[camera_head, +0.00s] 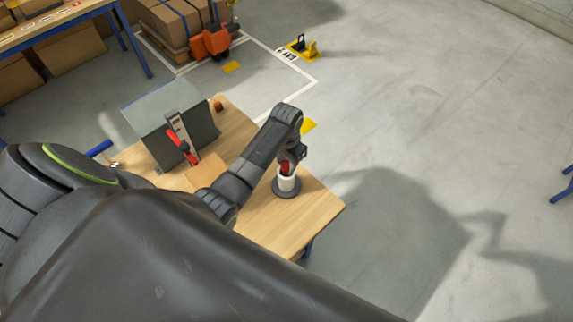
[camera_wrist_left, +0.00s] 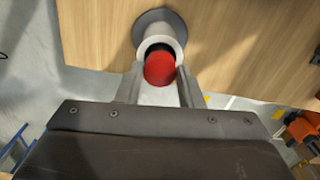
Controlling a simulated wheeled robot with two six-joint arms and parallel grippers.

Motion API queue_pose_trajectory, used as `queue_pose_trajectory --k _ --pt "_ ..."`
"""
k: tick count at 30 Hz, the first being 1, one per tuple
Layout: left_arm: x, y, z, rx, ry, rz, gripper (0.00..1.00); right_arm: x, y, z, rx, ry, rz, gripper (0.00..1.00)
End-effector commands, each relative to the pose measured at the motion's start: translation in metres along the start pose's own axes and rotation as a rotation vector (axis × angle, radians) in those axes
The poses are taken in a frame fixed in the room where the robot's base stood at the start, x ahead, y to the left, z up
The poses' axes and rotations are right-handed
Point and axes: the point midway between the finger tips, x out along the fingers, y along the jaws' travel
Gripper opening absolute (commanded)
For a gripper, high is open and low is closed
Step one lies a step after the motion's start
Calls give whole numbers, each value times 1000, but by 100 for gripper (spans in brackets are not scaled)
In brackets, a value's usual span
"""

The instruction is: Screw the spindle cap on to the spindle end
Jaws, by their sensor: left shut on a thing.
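The red spindle cap (camera_head: 285,168) is between the fingers of my left gripper (camera_head: 289,162), which is shut on it. The white spindle end (camera_head: 286,183) stands upright on a dark round base near the table's right corner. The cap is at the top of the spindle end. In the left wrist view the cap (camera_wrist_left: 159,69) overlaps the near side of the white spindle rim (camera_wrist_left: 161,38), between the fingertips (camera_wrist_left: 160,74). I cannot tell how far it is seated or whether threads engage. My right gripper is not in view.
The wooden table (camera_head: 318,205) also holds a grey angled block (camera_head: 150,112) with a red-handled clamp (camera_head: 183,145) and a small reddish-brown piece (camera_head: 218,106). Beyond stand strapped boxes (camera_head: 172,20) and an orange machine (camera_head: 209,42).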

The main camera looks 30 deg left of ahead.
Motion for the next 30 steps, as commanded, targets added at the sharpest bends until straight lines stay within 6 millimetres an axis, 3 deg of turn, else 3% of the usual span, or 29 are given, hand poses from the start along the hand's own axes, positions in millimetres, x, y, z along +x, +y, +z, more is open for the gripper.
queue_pose_trajectory --k 5,24,30 --pt "0 0 0 90 0 -1 14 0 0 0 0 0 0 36" --pt "0 0 0 792 0 -1 14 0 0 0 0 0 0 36" --pt "0 0 0 854 0 -1 14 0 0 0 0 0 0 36"
